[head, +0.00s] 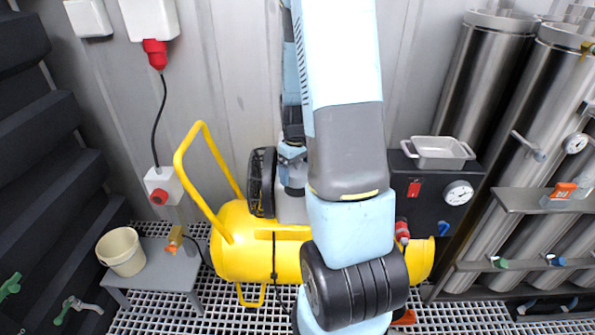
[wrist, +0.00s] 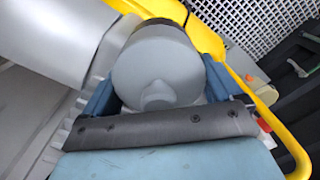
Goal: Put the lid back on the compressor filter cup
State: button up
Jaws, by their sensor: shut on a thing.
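The lid (wrist: 155,65) is a smooth grey round piece with a small rounded knob in the wrist view. My gripper (wrist: 158,85) is shut on it, with one blue finger at each side. A dark band shows at its far edge; I cannot tell whether this is part of the lid or the filter cup. In the head view my gripper (head: 292,153) is over the pump end of the yellow compressor (head: 240,255), beside the black fan guard. The lid there (head: 293,177) is small and partly covered. The filter cup is not clearly visible, and whether the lid touches it cannot be told.
A low grey table (head: 165,268) holds a cream bucket (head: 122,251) and a small yellow-brown item (head: 175,239). The compressor's yellow handle (head: 190,160) rises left of my gripper. A grey tray (head: 438,152) sits on the black gauge box (head: 430,190). Steel vessels stand at right.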

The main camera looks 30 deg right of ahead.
dwell(0.4)
jog(key=o, duration=0.7)
jog(key=shift+w+r, duration=0.1)
jog(key=shift+r, duration=3.35)
jog(key=shift+c, duration=0.4)
grip_shut()
